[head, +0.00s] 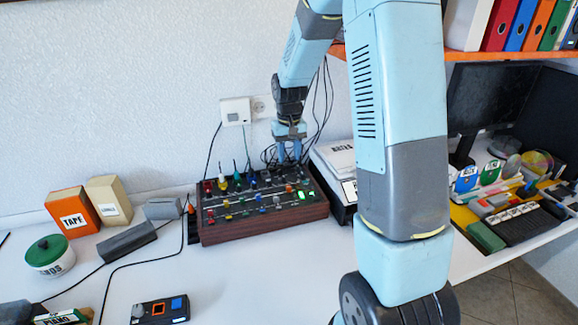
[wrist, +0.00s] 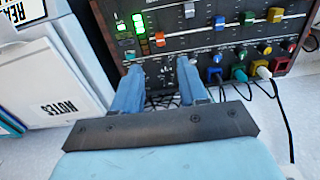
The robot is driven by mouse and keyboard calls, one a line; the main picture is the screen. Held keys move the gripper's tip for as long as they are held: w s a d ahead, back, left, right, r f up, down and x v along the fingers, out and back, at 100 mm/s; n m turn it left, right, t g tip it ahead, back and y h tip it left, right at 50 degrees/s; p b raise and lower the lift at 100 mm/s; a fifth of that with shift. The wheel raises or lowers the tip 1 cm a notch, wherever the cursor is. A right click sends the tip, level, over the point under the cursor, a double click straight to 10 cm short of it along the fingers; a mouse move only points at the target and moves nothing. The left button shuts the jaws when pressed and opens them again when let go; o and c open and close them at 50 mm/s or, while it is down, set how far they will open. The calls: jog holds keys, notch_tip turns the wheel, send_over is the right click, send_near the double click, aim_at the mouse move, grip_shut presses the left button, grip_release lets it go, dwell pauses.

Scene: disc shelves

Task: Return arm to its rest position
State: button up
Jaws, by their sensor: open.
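My gripper (head: 289,156) is above the back part of a wooden-sided mixer panel (head: 263,223). In the wrist view my gripper (wrist: 158,78) points at the panel (wrist: 225,38), with its two blue fingers apart and nothing between them. The fingertips are close to the panel's edge; I cannot tell whether they touch it. A green light (head: 306,196) glows on the panel.
A TAPE box (head: 73,212), a green-lidded tin (head: 50,257) and a small button box (head: 160,310) are on the left. Cables hang behind the panel. An orange shelf with folders (head: 500,52) is above right. The front middle tabletop is clear.

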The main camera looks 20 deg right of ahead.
jog(key=shift+r, duration=0.65)
jog(key=s+r+t, duration=0.3)
jog(key=s+r, duration=1)
jog(key=r, duration=0.2)
jog(key=s+r+t, duration=0.1)
jog(key=s+r, duration=0.1)
jog(key=s, duration=0.6)
jog(key=s+r+t, duration=0.1)
jog(key=s+r, duration=0.2)
jog(key=s, duration=0.5)
jog(key=shift+s+r+t, duration=0.15)
jog(key=shift+s+t, duration=0.1)
jog(key=shift+t, duration=0.05)
dwell(1.5)
